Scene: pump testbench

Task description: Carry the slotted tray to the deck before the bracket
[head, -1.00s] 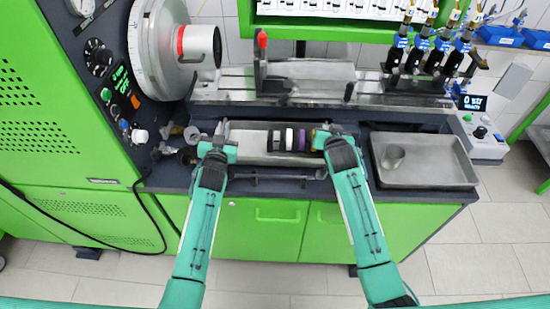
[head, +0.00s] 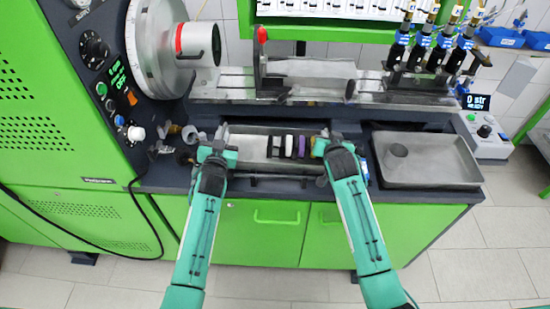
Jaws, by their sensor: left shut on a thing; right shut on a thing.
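The grey slotted tray (head: 256,149) is in the middle of the head view, long side across, with black, white and purple ring-like parts (head: 289,146) upright in it. My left gripper (head: 229,155) is shut on its left end. My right gripper (head: 320,147) is shut on its right end. Whether the tray touches the surface below is hard to tell. Behind it, an upright grey bracket (head: 259,70) with a red-tipped lever stands on the metal bed (head: 225,90). The grippers hide the tray's ends.
Several injectors (head: 432,45) stand at the back right. The large dial wheel (head: 158,45) and green cabinet (head: 60,120) close off the left. Small fittings (head: 180,150) lie left of my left gripper.

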